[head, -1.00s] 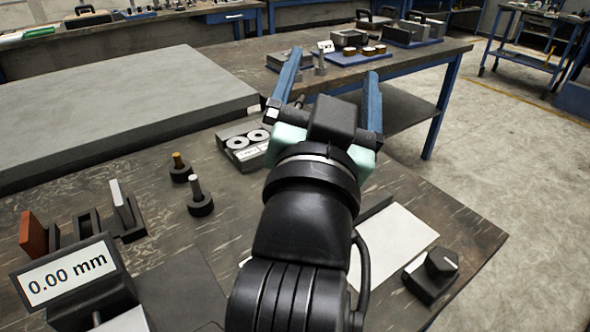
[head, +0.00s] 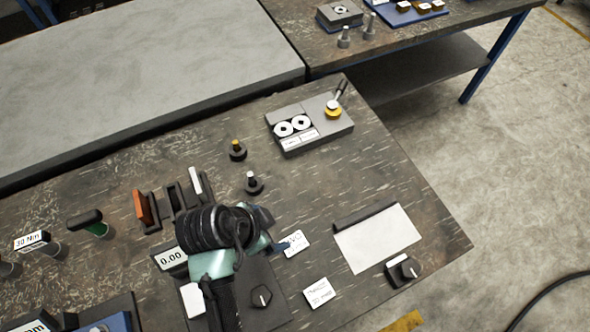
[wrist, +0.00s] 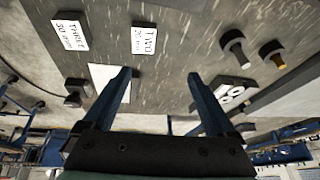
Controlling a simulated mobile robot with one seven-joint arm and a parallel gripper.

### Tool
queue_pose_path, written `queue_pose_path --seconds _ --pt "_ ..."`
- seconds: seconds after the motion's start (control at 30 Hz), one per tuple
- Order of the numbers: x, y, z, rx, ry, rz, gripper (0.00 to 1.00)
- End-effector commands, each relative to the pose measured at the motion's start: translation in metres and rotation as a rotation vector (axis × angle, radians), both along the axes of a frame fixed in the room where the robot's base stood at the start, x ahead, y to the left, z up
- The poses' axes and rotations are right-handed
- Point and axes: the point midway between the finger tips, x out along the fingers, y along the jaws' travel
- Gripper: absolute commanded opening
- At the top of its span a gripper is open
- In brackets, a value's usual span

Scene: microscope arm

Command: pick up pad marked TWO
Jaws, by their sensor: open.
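The pad marked TWO (head: 293,243) is a small white label-like pad lying on the dark workbench. In the head view it lies just right of my gripper (head: 273,232), close to a blue fingertip. It also shows in the wrist view (wrist: 144,38), face up, reading "TWO 20 mm", beyond the fingertips. My gripper (wrist: 159,76) is open and empty, its two blue fingers apart. A similar pad marked THREE (wrist: 70,35) lies to the left in the wrist view, and nearer the front edge in the head view (head: 321,292).
A black knob block (head: 262,297) and a 0.00 display (head: 171,259) stand near my arm. Two short posts (head: 253,183) (head: 238,151) stand farther back. Bare bench shows between the pads and sheet.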

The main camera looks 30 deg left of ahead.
Motion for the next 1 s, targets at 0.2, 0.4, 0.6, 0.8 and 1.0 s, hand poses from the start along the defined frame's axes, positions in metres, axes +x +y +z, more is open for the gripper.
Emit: queue_pose_path --seconds 0.2,0.4,0.6,0.8,1.0 --pt "-0.028 -0.015 0.004 -0.067 0.069 -0.048 0.91" --pt "-0.021 -0.022 -0.026 -0.075 0.076 -0.052 0.91" --pt "-0.009 -0.028 -0.057 -0.072 0.073 -0.051 0.91" --pt "-0.004 -0.031 -0.069 -0.07 0.072 -0.05 0.91" --pt "0.001 -0.032 -0.085 -0.07 0.073 -0.05 0.91"
